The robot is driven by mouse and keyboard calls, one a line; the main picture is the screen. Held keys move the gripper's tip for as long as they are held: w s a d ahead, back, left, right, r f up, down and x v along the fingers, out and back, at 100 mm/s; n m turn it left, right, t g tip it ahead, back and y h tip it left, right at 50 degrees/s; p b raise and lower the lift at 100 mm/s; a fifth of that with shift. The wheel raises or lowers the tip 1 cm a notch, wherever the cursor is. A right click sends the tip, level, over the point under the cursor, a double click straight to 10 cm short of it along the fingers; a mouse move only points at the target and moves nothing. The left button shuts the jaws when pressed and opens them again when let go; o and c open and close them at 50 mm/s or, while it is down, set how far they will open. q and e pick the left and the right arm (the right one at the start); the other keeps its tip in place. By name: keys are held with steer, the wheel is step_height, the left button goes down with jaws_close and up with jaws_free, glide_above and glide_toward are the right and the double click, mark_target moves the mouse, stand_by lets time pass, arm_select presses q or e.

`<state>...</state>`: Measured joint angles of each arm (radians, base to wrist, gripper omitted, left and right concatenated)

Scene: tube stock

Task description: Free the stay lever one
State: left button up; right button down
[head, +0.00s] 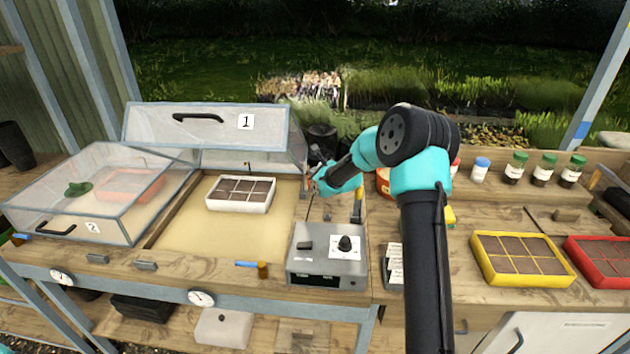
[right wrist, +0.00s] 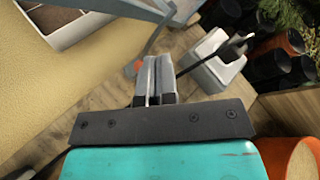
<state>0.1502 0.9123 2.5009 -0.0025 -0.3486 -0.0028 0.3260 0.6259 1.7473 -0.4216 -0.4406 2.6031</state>
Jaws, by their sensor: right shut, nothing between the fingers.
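Lid one (head: 215,125), a clear panel with a black handle and a "1" label, stands raised over the sand-coloured bed (head: 200,238). The stay lever is hard to make out in the head view, behind my gripper. My right gripper (head: 312,183) is at the right side of the raised lid. Its fingers (right wrist: 155,62) are shut and empty, close beside the bar; contact cannot be told. My left gripper is out of view.
A white seed tray (head: 240,206) stands in the bed under lid one. Lid two (head: 95,205) is down at the left. A grey control box with a knob (head: 328,258) stands front right of the bed. A pale block (right wrist: 212,62) with a black rod lies right of the fingers.

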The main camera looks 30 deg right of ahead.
steer(key=shift+w+d+r, duration=0.2)
steer(key=shift+w+d, duration=0.25)
steer(key=shift+w, duration=0.15)
stand_by(1.1)
steer(key=shift+r, duration=0.8)
steer(key=shift+s, duration=0.1)
steer(key=s+d+r, duration=0.3)
steer(key=s+r, duration=0.4)
steer(key=s, duration=0.3)
steer(key=shift+s, duration=0.35)
